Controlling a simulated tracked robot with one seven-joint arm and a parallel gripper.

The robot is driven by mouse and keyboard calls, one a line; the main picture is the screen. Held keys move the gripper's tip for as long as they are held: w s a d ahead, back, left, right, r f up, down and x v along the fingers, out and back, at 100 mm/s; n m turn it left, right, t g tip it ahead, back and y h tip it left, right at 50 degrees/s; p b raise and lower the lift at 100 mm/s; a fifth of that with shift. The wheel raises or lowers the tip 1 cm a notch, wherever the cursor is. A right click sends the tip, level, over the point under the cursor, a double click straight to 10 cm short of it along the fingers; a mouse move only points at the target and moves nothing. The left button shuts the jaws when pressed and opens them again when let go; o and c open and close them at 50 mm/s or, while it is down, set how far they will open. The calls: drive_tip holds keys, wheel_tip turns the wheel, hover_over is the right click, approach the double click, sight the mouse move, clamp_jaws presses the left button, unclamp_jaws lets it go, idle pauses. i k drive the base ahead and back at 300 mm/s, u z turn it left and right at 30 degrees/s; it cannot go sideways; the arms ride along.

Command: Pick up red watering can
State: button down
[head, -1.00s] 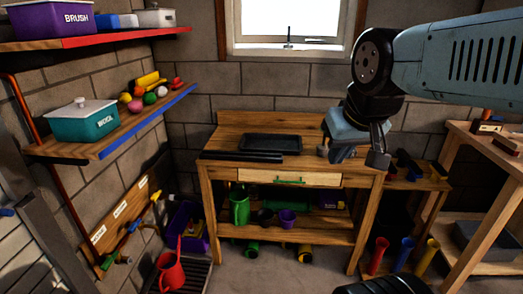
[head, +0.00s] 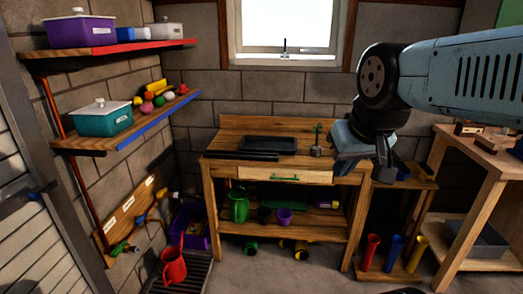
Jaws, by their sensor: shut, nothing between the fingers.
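The red watering can (head: 173,266) stands at the lower left on a dark slatted floor mat (head: 198,279). Its long thin spout points up. My gripper (head: 380,173) is high at the right of the picture, in front of the right end of the workbench (head: 225,168). It is shut and empty, far from the can. Its far finger is partly hidden by the gripper body.
A green watering can (head: 239,207) and a purple pot (head: 284,217) stand on the bench's lower shelf. A purple crate (head: 193,238) is behind the red can. Wall shelves (head: 125,134) jut out above it. Some floor in front of the bench is clear.

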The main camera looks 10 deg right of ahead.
sight(175, 270)
drive_tip(key=z, duration=0.25)
drive_tip(key=i, duration=1.05)
drive_tip(key=u, duration=3.1)
